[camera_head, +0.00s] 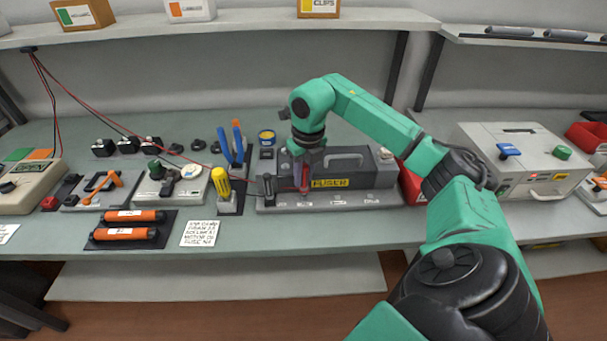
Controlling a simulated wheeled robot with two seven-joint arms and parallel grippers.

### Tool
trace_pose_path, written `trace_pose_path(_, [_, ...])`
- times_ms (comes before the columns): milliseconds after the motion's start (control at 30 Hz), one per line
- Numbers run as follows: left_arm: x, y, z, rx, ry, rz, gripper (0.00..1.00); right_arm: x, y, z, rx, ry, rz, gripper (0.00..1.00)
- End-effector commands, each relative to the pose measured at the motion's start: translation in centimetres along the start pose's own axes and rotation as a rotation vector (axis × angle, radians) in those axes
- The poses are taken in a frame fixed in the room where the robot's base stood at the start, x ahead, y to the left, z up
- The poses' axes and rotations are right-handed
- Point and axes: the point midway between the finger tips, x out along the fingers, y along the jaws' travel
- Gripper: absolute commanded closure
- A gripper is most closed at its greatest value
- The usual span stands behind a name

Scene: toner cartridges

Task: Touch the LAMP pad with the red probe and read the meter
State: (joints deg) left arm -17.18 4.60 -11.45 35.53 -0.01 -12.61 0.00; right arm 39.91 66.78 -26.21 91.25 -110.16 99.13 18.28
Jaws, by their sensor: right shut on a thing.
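My right gripper (305,158) points down at the fuser board and is shut on the red probe (304,180). The probe is upright in front of the grey fuser unit (365,165), left of its yellow FUSER label. Its tip is near the board's front strip (350,201), which has several small white labels. They are too small to read, so I cannot tell which pad is LAMP or whether the tip touches one. A dark probe-like piece (268,186) stands just left. The meter (28,186) at the far left shows OPEN. My left gripper is not in view.
A white machine (520,165) and red bins stand right.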

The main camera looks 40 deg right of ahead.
Motion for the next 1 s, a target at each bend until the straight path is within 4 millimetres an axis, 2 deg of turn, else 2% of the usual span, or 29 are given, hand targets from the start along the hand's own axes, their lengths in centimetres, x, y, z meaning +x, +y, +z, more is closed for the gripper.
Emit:
trace_pose_path(33, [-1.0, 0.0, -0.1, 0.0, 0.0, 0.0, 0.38, -1.1, 0.0, 0.1, 0.0, 0.0, 0.0, 1.0])
trace_pose_path(467, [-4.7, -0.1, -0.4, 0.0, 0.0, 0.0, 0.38, -5.2, 0.0, 0.6, 0.0, 0.0, 0.0, 1.0])
trace_pose_path(1000, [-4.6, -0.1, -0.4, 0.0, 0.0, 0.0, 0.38, -5.1, 0.0, 0.6, 0.0, 0.0, 0.0, 1.0])
